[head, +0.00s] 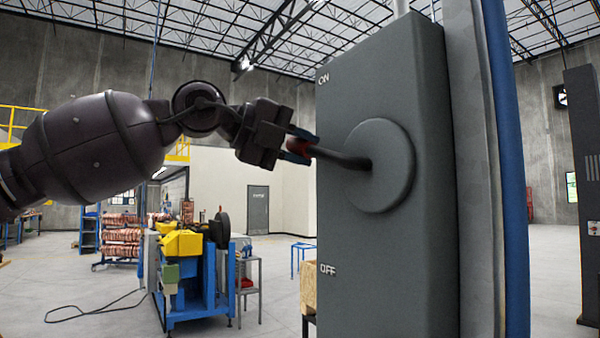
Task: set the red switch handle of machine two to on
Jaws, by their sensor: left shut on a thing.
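The grey switch box (345,270) of the machine fills the middle right of the head view, with ON at its top and OFF lower down. A round grey hub (388,178) on its face carries a dark lever (340,157) with a red end (304,147). The lever points left and slightly up, between the two labels. My left gripper (302,148) is shut on the red end, and its fingers hide part of it. My right gripper is not in view.
The box is fixed beside a blue post (507,160). Behind stand a blue and yellow machine (195,275), racks of copper coils (122,236) and a small grey table (249,268). The floor (90,280) at the lower left is mostly clear, with a black cable.

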